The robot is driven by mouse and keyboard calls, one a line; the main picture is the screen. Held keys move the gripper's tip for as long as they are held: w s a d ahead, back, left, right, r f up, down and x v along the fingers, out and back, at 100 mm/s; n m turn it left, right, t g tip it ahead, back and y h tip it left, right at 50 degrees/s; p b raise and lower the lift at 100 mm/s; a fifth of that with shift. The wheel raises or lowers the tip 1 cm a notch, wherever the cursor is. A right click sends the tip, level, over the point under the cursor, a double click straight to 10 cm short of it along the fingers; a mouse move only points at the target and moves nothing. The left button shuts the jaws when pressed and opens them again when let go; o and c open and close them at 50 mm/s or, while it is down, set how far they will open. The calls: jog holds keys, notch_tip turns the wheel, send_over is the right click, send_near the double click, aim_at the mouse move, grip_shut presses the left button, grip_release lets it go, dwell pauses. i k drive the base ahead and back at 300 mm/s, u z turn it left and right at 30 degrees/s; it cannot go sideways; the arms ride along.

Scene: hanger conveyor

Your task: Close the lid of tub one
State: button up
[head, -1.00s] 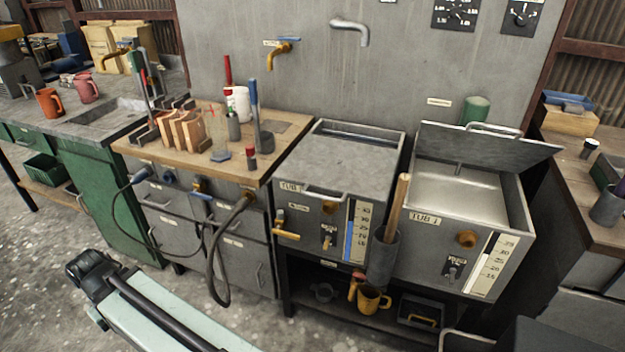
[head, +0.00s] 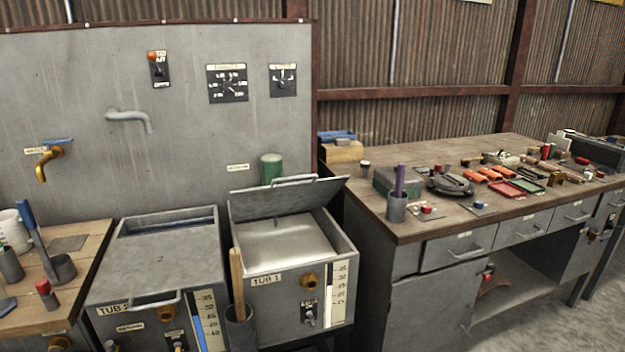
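Tub 1 (head: 269,293) is a grey metal box in the middle of the head view, with a label, a brass fitting, a switch and a level scale on its front. Its lid (head: 272,201) stands raised and tilted at the back, with a handle on its upper edge. The pale inside of the tub shows below the lid. Tub 2 (head: 107,310) stands to its left, its grey lid (head: 165,250) lying over most of the top. My gripper is not in view.
A dark cup holding a wooden stick (head: 237,285) stands in front, between the tubs. A green cylinder (head: 271,168) is behind the raised lid. A workbench with tools (head: 420,222) stands close on the right. A wooden-topped bench (head: 85,262) is on the left.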

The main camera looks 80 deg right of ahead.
aim_at(272, 199)
jog(key=z, duration=0.05)
jog(key=k, duration=0.9)
jog(key=u, duration=0.35)
jog(key=i, duration=0.5)
